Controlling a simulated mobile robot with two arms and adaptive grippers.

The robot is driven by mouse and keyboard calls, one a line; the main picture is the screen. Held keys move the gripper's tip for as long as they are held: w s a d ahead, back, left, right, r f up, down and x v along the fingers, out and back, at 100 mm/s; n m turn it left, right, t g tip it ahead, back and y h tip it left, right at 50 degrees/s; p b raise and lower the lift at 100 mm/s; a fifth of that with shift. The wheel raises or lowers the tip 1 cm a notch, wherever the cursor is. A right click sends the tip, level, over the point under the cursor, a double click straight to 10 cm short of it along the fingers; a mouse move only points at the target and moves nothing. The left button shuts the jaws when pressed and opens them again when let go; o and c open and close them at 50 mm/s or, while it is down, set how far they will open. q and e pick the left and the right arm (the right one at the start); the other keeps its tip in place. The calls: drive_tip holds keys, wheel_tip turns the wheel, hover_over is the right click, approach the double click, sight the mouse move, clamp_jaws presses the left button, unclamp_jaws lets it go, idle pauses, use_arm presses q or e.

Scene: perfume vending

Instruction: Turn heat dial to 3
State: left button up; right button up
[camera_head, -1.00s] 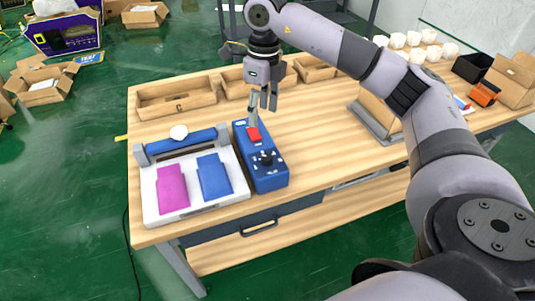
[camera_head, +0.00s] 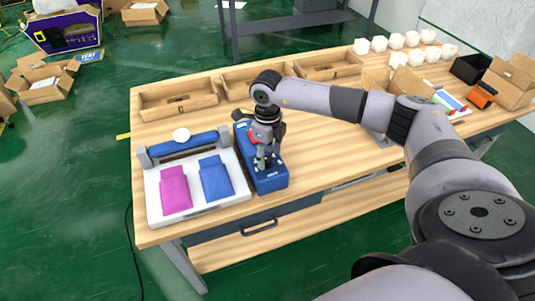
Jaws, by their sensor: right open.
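A blue control box (camera_head: 272,183) stands on the wooden table, right of the white press. A red switch (camera_head: 253,137) on its upper part is mostly hidden by my gripper. My right gripper (camera_head: 267,164) points down over the lower part of the box, where the black dial is. Its fingers are open around or just above the dial; I cannot tell whether they touch it. The dial and its markings are largely hidden by the fingers. My left gripper is not in view.
The white press (camera_head: 152,200) with a blue roller bar (camera_head: 184,145) holds a magenta pouch (camera_head: 175,190) and a blue pouch (camera_head: 215,178). Wooden trays (camera_head: 178,98) line the table's back edge. White cups (camera_head: 398,59) stand at back right.

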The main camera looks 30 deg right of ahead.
drive_tip(key=shift+f, duration=0.75)
drive_tip(key=shift+c, duration=0.5)
drive_tip(key=c, duration=1.1)
